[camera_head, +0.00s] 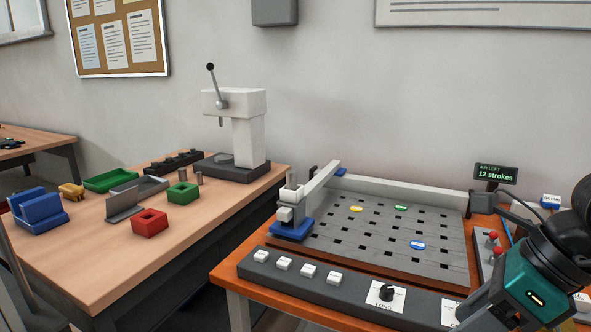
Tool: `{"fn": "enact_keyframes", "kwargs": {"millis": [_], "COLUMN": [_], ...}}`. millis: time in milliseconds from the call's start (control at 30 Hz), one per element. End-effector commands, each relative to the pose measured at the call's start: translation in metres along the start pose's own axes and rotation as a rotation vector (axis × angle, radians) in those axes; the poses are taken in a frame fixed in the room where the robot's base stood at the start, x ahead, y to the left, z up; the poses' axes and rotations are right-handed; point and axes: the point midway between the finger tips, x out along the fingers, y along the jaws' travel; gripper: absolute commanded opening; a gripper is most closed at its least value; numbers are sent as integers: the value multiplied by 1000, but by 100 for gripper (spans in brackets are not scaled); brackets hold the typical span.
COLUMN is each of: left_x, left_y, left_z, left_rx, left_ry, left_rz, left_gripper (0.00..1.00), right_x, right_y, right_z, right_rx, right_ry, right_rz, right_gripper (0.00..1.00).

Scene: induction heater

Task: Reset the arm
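My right arm, teal and black, comes in at the lower right. The dark end of my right gripper (482,312) is at the bottom edge, in front of the control strip's right end; its fingers cannot be made out. My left gripper is not in view. A pale bar-shaped arm (318,182) lies along the left side of a grey slotted plate (385,240). At its front end are a white block (291,196) and a blue base (292,230). Yellow (356,209), green (401,208) and blue (418,245) pieces lie on the plate.
A dark control strip (320,292) with several white buttons and a knob (386,293) runs along the front. A display (495,174) reads "AIR LEFT 12 strokes". Red-topped controls (491,244) stand beside my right arm. A wooden table (85,265) at left holds coloured trays and a press (240,125).

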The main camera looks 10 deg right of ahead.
Motion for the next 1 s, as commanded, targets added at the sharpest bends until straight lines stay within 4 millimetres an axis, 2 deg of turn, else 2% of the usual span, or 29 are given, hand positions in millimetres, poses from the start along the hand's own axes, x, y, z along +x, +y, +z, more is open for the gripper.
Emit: {"fn": "enact_keyframes", "kwargs": {"millis": [33, 100, 200, 300, 400, 467, 500, 567, 600, 667, 700, 767, 800, 867, 900, 1000], "left_x": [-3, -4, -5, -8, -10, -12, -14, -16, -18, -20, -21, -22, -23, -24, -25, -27], "left_y": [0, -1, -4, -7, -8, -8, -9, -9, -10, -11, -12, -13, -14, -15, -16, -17], "left_z": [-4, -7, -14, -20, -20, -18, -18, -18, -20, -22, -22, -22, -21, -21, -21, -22], "left_rx": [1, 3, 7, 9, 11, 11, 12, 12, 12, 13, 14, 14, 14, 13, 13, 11], "left_ry": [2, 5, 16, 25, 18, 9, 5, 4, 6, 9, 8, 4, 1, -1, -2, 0], "left_rz": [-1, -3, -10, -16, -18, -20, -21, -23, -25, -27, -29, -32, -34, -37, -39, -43], "left_gripper": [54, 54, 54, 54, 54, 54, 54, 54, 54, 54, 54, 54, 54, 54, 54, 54], "right_x": [12, 22, 28, 27, 25, 29, 36, 53, 69, 100, 123, 155, 175, 201, 216, 242], "right_y": [18, 40, 68, 84, 77, 60, 46, 21, 6, -14, -22, -25, -24, -16, -9, 10], "right_z": [12, 28, 54, 82, 108, 116, 116, 109, 98, 73, 53, 22, 1, -27, -44, -77], "right_rx": [37, 99, 232, 442, 752, 981, 1147, 1416, 1606, 1908, 2102, 2363, 2520, 2724, -2755, -2693], "right_ry": [-58, -146, -287, -449, -630, -735, -799, -884, -931, -984, -1004, -1013, -1007, -986, 937, 802], "right_rz": [130, 292, 533, 784, 1022, 1137, 1197, 1263, 1287, 1293, 1277, 1232, 1194, 1128, -1049, -863], "right_gripper": [52, 52, 52, 52, 52, 52, 52, 52, 52, 52, 52, 52, 52, 52, 52, 52]}}
